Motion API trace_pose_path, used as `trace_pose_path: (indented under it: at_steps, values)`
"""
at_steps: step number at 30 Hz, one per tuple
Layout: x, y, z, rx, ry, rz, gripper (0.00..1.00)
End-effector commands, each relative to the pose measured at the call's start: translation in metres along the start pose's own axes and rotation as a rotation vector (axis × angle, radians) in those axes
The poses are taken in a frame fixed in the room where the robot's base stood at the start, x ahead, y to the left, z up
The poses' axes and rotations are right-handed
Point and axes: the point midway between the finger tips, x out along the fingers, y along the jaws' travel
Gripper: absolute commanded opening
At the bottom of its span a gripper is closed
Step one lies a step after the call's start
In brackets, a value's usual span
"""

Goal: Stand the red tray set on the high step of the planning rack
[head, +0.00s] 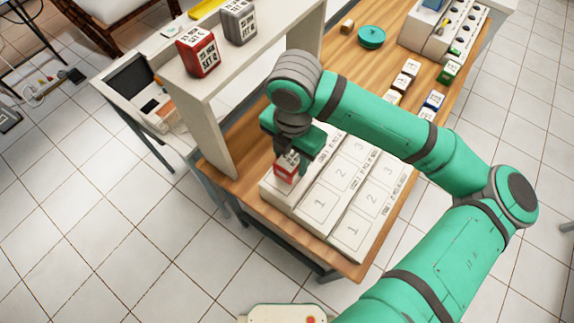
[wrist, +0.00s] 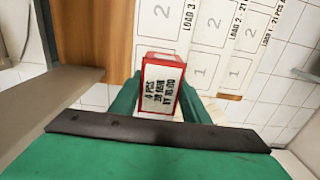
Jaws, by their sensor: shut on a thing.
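The red tray set (head: 286,168) is a small red box with a white printed face. My gripper (head: 292,153) is shut on it, and the box is also seen between the fingers in the wrist view (wrist: 160,88). The planning rack (head: 331,197) is a white stepped block with numbered squares, on the wooden table. The red tray set is over the near end of the rack's leftmost row, marked LOAD 3 in the wrist view (wrist: 187,20). Whether its base touches that step cannot be told. The row's first square is hidden behind it.
A pale shelf (head: 225,73) stands left of the rack, with another red box (head: 198,52) and a grey box (head: 239,22) on top. Several small labelled blocks (head: 410,68), a teal round item (head: 371,37) and a white holder (head: 445,35) are farther back on the table (head: 345,60).

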Motion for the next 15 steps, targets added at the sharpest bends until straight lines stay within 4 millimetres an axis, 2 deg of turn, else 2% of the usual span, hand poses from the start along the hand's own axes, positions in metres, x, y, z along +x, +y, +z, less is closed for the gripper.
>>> trace_pose_path:
  at_steps: [7,12,15]
  values:
    - [0.018,0.011,-0.007,0.000,0.003,0.000,0.14]
    - [0.040,0.010,-0.006,0.001,0.002,0.000,0.14]
    - [0.044,0.010,-0.006,0.002,0.000,0.001,0.14]
